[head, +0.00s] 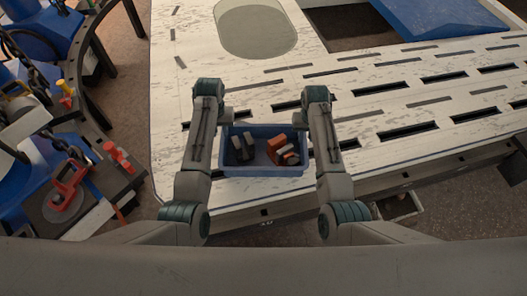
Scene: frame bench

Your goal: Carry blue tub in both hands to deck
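The blue tub (263,171) is in the middle of the head view, between my two arms, in front of the pale slotted deck (370,70) or over its near edge. It looks about level and holds dark grey and orange pieces. My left gripper (224,120) is at the tub's left end and my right gripper (304,119) at its right end. My forearms hide most of the fingers, so their grip on the tub is not clear. I cannot tell whether the tub touches the deck.
The deck has several dark slots, a large oval recess (256,30) and an opening beside a blue panel (440,14). A cluttered side bench at left carries a red clamp (68,190) and a red-handled tool (119,156). Deck surface beyond the tub is clear.

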